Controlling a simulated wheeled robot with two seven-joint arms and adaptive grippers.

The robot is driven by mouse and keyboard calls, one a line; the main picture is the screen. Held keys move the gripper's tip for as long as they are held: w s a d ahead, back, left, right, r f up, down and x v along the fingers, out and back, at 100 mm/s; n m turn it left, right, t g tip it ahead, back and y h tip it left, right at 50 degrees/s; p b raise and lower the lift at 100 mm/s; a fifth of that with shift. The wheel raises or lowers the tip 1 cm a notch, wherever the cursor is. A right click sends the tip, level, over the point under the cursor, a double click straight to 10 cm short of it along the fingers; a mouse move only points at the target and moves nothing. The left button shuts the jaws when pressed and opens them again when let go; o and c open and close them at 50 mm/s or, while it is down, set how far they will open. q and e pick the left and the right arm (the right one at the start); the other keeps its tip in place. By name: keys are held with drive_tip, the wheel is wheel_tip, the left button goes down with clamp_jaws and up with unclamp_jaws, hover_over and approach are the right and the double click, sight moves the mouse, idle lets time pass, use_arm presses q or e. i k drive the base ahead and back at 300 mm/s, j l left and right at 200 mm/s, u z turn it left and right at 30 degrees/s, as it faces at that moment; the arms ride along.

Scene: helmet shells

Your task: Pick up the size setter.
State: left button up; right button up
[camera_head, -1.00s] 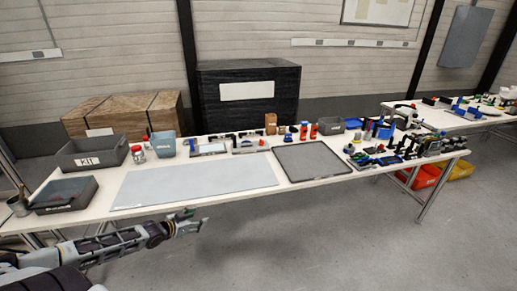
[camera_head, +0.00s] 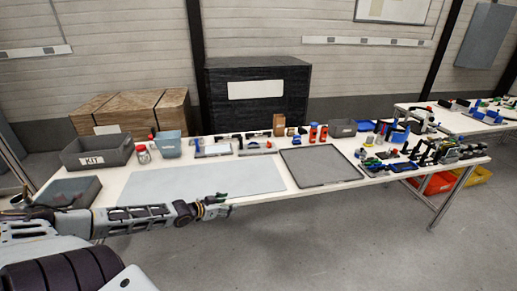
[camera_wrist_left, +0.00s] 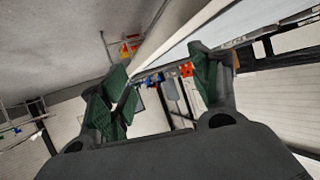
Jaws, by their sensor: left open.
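My left gripper (camera_head: 220,205) is at the front edge of the white table (camera_head: 262,202), by the front right part of the pale mat (camera_head: 190,184). In the left wrist view its green-padded fingers (camera_wrist_left: 160,78) are spread apart with nothing between them. I cannot tell which of the small items is the size setter. Small tools and parts stand along the back of the table, and a cluster of blue, black and red parts (camera_head: 405,160) lies at its right. My right gripper is not in view.
A dark KIT bin (camera_head: 97,158), a shallow grey tray (camera_head: 70,192) and a blue-grey bin (camera_head: 167,146) stand at the left. A framed dark mat (camera_head: 318,167) lies right of centre. The pale mat is clear apart from my arm crossing its front.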

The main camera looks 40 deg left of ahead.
sight(252, 148)
drive_tip(key=i+j, duration=0.65)
drive_tip(key=i+j+z, duration=0.1)
drive_tip(key=i+j, duration=0.55)
drive_tip(key=j, duration=0.15)
